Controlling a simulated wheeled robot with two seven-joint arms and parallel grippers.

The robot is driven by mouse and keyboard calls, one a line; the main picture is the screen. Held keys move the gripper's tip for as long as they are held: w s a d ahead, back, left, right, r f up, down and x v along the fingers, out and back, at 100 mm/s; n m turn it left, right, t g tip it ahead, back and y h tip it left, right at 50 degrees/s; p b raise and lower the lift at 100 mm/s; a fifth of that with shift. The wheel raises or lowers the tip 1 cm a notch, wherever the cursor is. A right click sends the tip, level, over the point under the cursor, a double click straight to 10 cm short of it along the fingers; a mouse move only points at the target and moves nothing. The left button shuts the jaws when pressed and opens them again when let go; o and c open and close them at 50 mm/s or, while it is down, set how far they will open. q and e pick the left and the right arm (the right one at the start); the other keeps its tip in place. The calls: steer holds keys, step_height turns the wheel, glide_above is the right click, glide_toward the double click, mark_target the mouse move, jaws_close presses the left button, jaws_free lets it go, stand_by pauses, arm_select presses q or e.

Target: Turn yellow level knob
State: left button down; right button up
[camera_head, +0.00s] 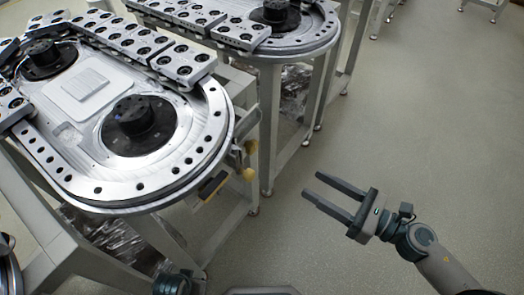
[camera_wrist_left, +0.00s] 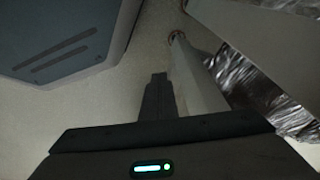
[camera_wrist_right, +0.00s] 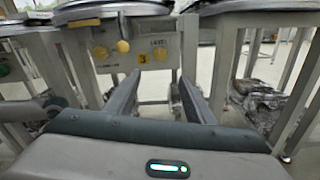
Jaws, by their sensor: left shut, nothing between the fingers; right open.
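Yellow knobs show on the near ring track's end panel. In the head view one knob (camera_head: 251,146) sits above another (camera_head: 249,174), right of the track's rounded end. In the right wrist view, yellow knobs (camera_wrist_right: 100,53), (camera_wrist_right: 123,46) and (camera_wrist_right: 160,53) stand on the panel (camera_wrist_right: 140,72). The small label text is too blurred to tell surely which is the level knob. My right gripper (camera_head: 313,184) is open and empty, right of the knobs and apart from them; its fingers (camera_wrist_right: 160,80) point at the panel. My left gripper (camera_wrist_left: 158,77) is shut and empty, low beside a frame leg.
The near ring track (camera_head: 170,195) carries dark hubs and linked metal blocks. A second track (camera_head: 310,42) stands behind it. Table legs (camera_head: 269,130) and crumpled foil (camera_wrist_left: 250,92) are near. The floor (camera_head: 440,140) at right is clear.

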steer(key=shift+a, duration=0.1)
steer(key=p, duration=0.3)
glide_toward(255, 150)
arm_select(q)
step_height(255, 150, down, 6)
steer(key=d+t+p, duration=0.1)
steer(key=p, duration=0.1)
steer(key=shift+d+f+t+h+p, duration=0.15)
steer(key=shift+d+t+h+p, duration=0.15)
steer(key=shift+p, duration=0.1)
arm_select(e)
steer(key=x, duration=0.8)
steer(key=shift+w+f, duration=0.1)
steer(key=c, duration=1.1)
steer(key=shift+o, duration=0.2)
arm_select(q)
steer(key=shift+w+r, duration=0.1)
steer(key=shift+r, duration=0.1)
arm_select(e)
steer(key=shift+m, duration=0.4)
